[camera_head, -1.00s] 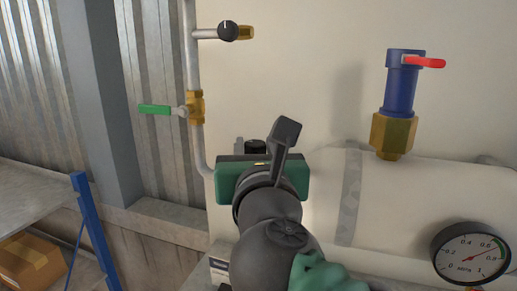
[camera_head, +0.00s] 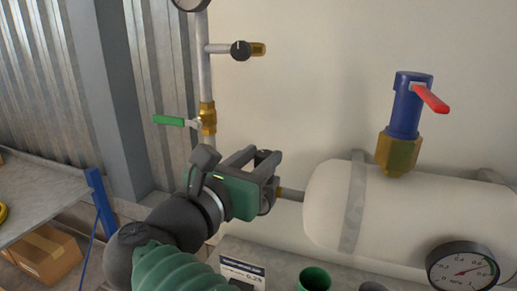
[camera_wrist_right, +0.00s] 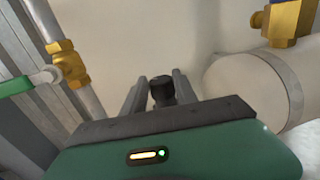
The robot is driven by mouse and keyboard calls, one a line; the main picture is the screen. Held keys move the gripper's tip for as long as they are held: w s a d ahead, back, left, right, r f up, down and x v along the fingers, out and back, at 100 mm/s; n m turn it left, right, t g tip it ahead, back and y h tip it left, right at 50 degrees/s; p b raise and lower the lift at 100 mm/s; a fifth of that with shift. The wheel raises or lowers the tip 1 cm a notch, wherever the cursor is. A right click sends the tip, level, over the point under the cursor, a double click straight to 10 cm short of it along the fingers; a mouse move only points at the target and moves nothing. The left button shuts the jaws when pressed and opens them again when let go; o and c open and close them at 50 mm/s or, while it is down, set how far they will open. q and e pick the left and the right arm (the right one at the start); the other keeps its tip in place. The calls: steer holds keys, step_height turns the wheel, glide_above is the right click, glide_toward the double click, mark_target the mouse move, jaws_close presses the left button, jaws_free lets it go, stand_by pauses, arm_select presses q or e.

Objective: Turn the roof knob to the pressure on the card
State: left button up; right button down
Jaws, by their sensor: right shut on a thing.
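My right gripper (camera_head: 254,160) reaches in from below in the head view, fingers pointing away toward the tank. In the right wrist view its fingers (camera_wrist_right: 160,88) are on both sides of a black knob (camera_wrist_right: 162,92) and shut on it. In the head view that knob is hidden by the gripper. A white card (camera_head: 243,271) with dark print stands below the gripper; its figure is too small to read surely. A round dial gauge (camera_head: 463,268) with a red needle is at lower right. My left gripper is out of view.
A pale tank (camera_head: 400,210) carries a blue valve with a red lever (camera_head: 430,97). A shelf (camera_head: 45,190) and box (camera_head: 45,252) are at far left.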

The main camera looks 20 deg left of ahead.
steer(key=shift+r, duration=0.1)
stand_by(0.3)
steer(key=c, duration=1.2)
jaws_free()
steer(key=shift+w, duration=0.1)
steer(key=shift+o, duration=1)
steer(key=shift+w, duration=0.2)
steer(key=shift+o, duration=0.2)
steer(key=shift+w+f, duration=0.25)
steer(key=shift+w, duration=0.1)
steer(key=shift+s, duration=0.1)
